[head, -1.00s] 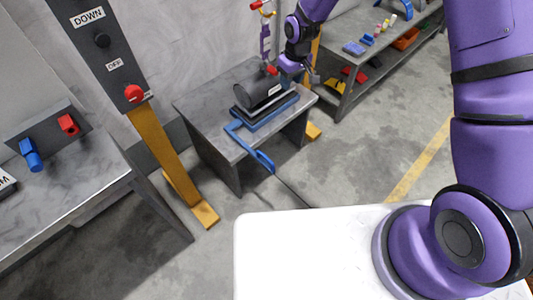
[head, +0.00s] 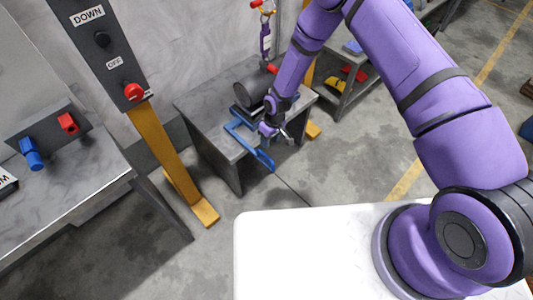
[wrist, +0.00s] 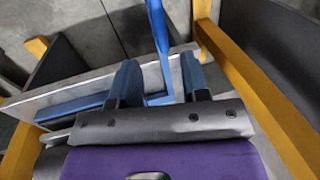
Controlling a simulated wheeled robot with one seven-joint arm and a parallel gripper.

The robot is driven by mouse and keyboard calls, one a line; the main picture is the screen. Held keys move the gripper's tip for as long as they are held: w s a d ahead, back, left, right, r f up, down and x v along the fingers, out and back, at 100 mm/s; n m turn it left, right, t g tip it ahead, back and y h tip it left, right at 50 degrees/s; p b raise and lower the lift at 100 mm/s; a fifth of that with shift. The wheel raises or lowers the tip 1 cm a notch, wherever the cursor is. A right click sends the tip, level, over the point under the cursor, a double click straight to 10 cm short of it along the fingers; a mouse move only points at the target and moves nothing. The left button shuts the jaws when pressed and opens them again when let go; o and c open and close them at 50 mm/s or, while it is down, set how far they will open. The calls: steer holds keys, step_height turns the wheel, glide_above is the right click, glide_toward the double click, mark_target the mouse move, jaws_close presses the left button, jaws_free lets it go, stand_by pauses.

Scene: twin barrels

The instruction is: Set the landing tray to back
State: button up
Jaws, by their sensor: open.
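The landing tray seems to be the blue piece with the long bent handle (head: 262,160) on the low grey table (head: 212,120). A dark barrel (head: 251,86) lies on its side at the tray's place, under a purple hoist hook (head: 265,35). My gripper (head: 278,136) is open near the table's front edge, over the handle side of the tray. In the wrist view my gripper (wrist: 160,78) has its two blue-tipped fingers apart, with the blue handle (wrist: 159,40) running between them. I cannot tell whether they touch it. My arm hides much of the tray in the head view.
A control post with a red knob (head: 133,92) on a yellow leg (head: 172,165) stands left of the table. A bench (head: 75,185) with blue and red fittings is at far left. A shelf with coloured items (head: 345,85) is behind. The floor in front is clear.

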mark_target(266, 155)
steer(key=f, duration=0.2)
steer(key=a+f, duration=0.1)
steer(key=f, duration=0.2)
steer(key=s+f, duration=0.1)
steer(key=f, duration=0.2)
steer(key=shift+a, duration=0.15)
jaws_close()
